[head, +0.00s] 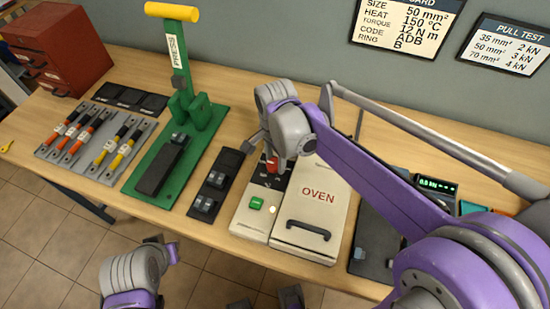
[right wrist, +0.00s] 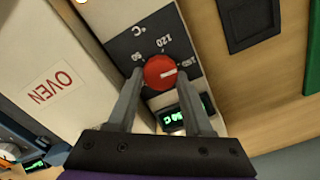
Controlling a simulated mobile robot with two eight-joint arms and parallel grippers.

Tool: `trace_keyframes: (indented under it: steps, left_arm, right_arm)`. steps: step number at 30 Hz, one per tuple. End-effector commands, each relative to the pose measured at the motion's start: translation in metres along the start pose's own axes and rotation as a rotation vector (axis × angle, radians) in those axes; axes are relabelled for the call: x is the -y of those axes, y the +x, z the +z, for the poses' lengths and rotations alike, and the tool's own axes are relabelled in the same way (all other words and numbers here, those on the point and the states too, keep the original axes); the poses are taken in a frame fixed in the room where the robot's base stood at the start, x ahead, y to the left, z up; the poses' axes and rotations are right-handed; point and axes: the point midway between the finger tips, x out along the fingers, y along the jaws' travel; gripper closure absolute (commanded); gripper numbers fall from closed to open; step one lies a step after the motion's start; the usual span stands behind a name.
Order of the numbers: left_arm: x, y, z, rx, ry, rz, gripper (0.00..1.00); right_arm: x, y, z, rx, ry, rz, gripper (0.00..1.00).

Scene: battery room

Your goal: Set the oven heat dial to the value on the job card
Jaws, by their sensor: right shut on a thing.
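The job card (head: 408,25) on the wall reads HEAT 150 °C. The oven (head: 312,205) is a cream box with a control strip on its left side. The red heat dial (right wrist: 160,72) sits on a black scale plate (right wrist: 130,48); it also shows in the head view (head: 272,164), partly hidden by my gripper. My right gripper (right wrist: 160,76) is shut on the dial, one finger on each side. The dial's white mark points right in the wrist view, past 120 towards a partly hidden number. Part of my left arm shows at lower left; its jaws are unclear.
A green display (right wrist: 186,115) beside the dial is too small to read surely. A green button (head: 257,203) is on the strip. A green press (head: 180,130), a cable tray (head: 95,140) and a red drawer cabinet (head: 55,45) stand to the left. A dark plate lies right of the oven.

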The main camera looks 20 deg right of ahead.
Motion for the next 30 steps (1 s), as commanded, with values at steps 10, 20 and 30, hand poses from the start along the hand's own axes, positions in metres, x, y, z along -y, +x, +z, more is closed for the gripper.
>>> trace_keyframes:
  steps: [10, 20, 30]
  left_arm:
    - [0.0000, -0.0003, -0.0002, 0.000, 0.000, 0.000, 1.00]
    - [0.0000, -0.0003, -0.0003, 0.000, 0.000, 0.000, 1.00]
    - [0.0000, -0.0003, -0.0002, 0.000, 0.000, 0.000, 1.00]
  right_arm:
    - [-0.0002, -0.0009, -0.0005, -0.001, 0.177, -0.002, 1.00]
    - [-0.0003, -0.0009, -0.0005, -0.001, 0.223, -0.002, 1.00]
    - [-0.0003, -0.0009, -0.0005, -0.001, 0.223, -0.002, 0.44]
